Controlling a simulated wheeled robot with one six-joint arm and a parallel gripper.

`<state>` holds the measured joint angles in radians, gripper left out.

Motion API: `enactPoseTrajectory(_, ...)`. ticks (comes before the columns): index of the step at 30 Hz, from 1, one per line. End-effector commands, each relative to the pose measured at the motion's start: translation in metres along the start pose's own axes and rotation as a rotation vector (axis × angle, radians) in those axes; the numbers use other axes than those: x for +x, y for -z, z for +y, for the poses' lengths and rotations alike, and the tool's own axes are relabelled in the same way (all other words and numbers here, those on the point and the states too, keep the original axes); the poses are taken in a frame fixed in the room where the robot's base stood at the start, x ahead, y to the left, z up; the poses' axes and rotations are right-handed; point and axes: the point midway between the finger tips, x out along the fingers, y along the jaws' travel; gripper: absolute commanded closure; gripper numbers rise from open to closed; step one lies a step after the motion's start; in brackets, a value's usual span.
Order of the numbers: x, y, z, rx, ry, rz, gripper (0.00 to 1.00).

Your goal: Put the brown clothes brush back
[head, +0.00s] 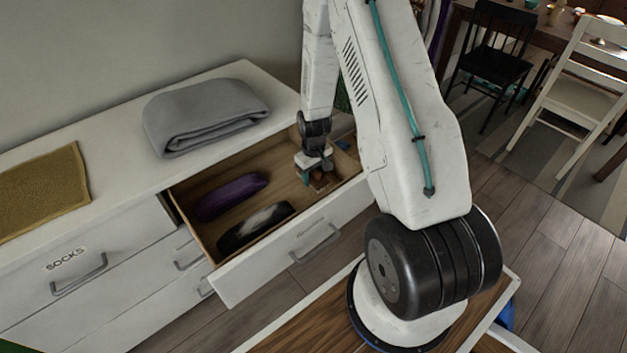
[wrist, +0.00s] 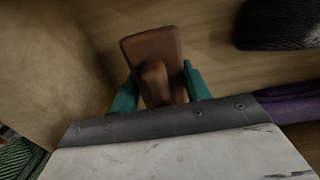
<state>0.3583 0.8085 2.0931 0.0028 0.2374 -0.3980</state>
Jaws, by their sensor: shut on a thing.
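The brown clothes brush (wrist: 152,50) shows in the wrist view between the two teal fingers of my gripper (wrist: 160,90), which is shut on it. In the head view my gripper (head: 313,172) reaches down into the right part of the open drawer (head: 262,258). The brown brush (head: 322,180) shows there just under the fingers, partly hidden by them. The drawer's wooden floor lies below the brush. I cannot tell whether the brush touches the floor.
A purple rolled item (head: 232,196) and a black-and-white item (head: 255,226) lie in the drawer's left part. A folded grey cloth (head: 205,112) and a mustard cloth (head: 40,190) lie on the white dresser top (head: 110,165). Chairs (head: 490,60) stand at the far right.

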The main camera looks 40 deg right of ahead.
Motion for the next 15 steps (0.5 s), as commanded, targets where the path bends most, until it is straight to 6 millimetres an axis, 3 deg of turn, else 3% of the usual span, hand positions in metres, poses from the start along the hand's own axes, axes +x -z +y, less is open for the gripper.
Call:
enactPoseTrajectory(5, 0.026, -0.001, 0.001, 0.002, 0.001, -0.002, 0.74)
enactPoseTrajectory(15, 0.030, -0.001, 0.002, 0.004, 0.001, -0.001, 0.74)
